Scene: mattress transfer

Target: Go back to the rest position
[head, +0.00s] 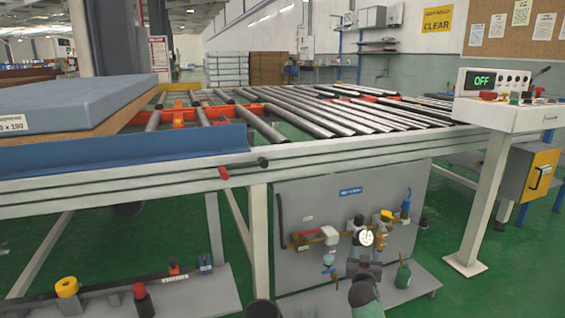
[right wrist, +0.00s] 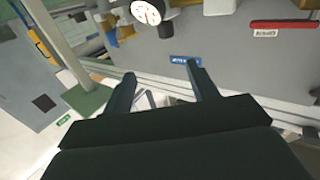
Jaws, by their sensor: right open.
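My right gripper (head: 364,268) is low in the middle of the head view, in front of the grey pneumatic panel (head: 312,208). In the right wrist view its two dark fingers (right wrist: 163,82) stand apart with nothing between them. A blue-grey mattress (head: 70,98) lies on a brown layer at the left end of the roller conveyor (head: 300,115). My left gripper is not clearly seen; a dark rounded shape at the bottom edge of the head view cannot be made out.
A control console (head: 495,85) with a green "OFF" display stands at the right on a white post. A pressure gauge (head: 366,238) and valves sit on the panel. A low grey shelf (head: 200,290) holds a yellow knob and a red-topped part. Green floor is open at the lower right.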

